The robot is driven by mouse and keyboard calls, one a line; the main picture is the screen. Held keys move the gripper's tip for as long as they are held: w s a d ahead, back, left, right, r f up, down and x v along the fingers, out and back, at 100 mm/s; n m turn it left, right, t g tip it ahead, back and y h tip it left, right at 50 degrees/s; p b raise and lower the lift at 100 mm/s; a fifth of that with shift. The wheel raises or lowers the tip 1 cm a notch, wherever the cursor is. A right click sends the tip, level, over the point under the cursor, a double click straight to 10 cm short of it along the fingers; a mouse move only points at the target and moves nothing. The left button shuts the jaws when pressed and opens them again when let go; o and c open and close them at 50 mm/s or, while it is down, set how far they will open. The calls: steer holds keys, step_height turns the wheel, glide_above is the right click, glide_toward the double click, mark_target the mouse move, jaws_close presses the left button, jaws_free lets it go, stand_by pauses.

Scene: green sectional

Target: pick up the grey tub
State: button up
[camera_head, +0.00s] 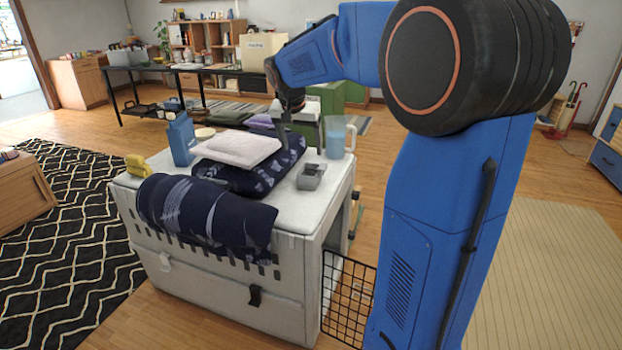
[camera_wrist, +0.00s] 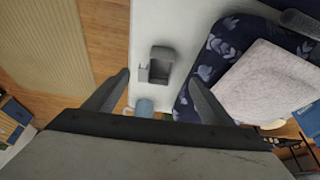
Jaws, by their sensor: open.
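The grey tub (camera_head: 311,176) is a small open box on the right part of the white crate's top (camera_head: 300,208). In the wrist view the grey tub (camera_wrist: 158,65) lies ahead of my gripper (camera_wrist: 160,80), between the lines of the two fingers. My gripper also shows in the head view (camera_head: 288,108), above the crate top and behind the tub. The fingers are spread apart with nothing between them. They do not touch the tub.
A navy patterned cushion (camera_head: 225,178) with a pale folded cloth (camera_head: 238,148) lies left of the tub. A clear blue pitcher (camera_head: 336,140) stands behind it. A navy rolled fabric (camera_head: 205,212), blue carton (camera_head: 182,140) and yellow object (camera_head: 137,165) also occupy the top. Bare surface surrounds the tub's front.

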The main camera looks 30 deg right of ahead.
glide_above(306, 188)
steer(key=s, duration=0.1)
step_height(306, 188, down, 10)
steer(key=shift+w+a+x, duration=0.1)
steer(key=shift+a+x, duration=0.05)
steer(key=shift+x, duration=0.7)
steer(key=shift+w+a+x, duration=0.1)
steer(key=shift+a+x, duration=0.1)
steer(key=shift+x, duration=0.65)
steer(key=shift+w+a+x, duration=0.1)
steer(key=shift+a+x, duration=0.05)
steer(key=shift+x, duration=0.7)
steer(key=c, duration=0.9)
